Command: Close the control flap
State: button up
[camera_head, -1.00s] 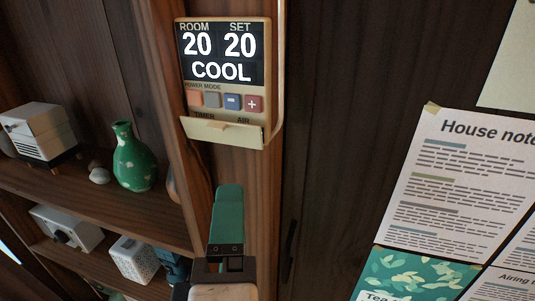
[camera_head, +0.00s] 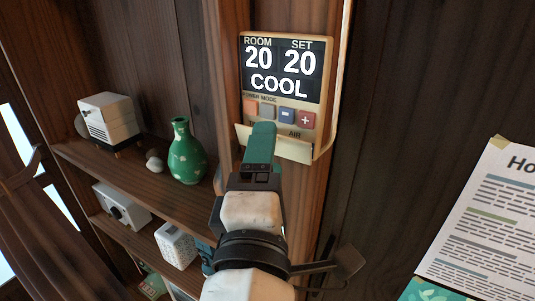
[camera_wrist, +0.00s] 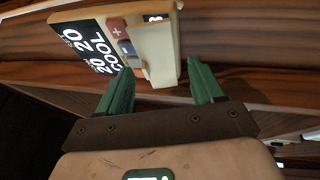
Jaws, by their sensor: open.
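The control panel (camera_head: 284,72) is a cream wall unit on a wooden post, with a lit display reading ROOM 20, SET 20, COOL. Below its coloured buttons, the cream control flap (camera_head: 293,149) stands open, tilted outward, with part of the AIR label visible above it. My gripper (camera_head: 262,130) has green fingers and is in front of the flap's left and middle part, hiding some of it. In the wrist view, my gripper (camera_wrist: 160,70) is open and empty, with the flap (camera_wrist: 156,52) ahead between the fingertips. I cannot tell whether a finger touches it.
Shelves on the left hold a green vase (camera_head: 187,155), a pale stone (camera_head: 154,161), a white box-shaped device (camera_head: 109,119) and other small devices. Dark wood wall lies right of the post, with a paper notice (camera_head: 485,225) farther right. The space before that wall looks clear.

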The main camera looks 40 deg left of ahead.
jog(key=shift+w+a, duration=0.1)
jog(key=shift+c, duration=0.2)
jog(key=c, duration=1)
jog(key=shift+r, duration=0.1)
jog(key=shift+r+p, duration=0.1)
jog(key=shift+p, duration=0.55)
jog(key=h+p, duration=0.1)
jog(key=p, duration=0.2)
jog(key=shift+r+m+g, duration=0.2)
jog(key=shift+m+g, duration=0.1)
jog(key=shift+g, duration=0.1)
jog(key=shift+w+f, duration=0.1)
jog(key=shift+f, duration=0.1)
jog(key=o, duration=1)
jog(key=shift+o, duration=0.2)
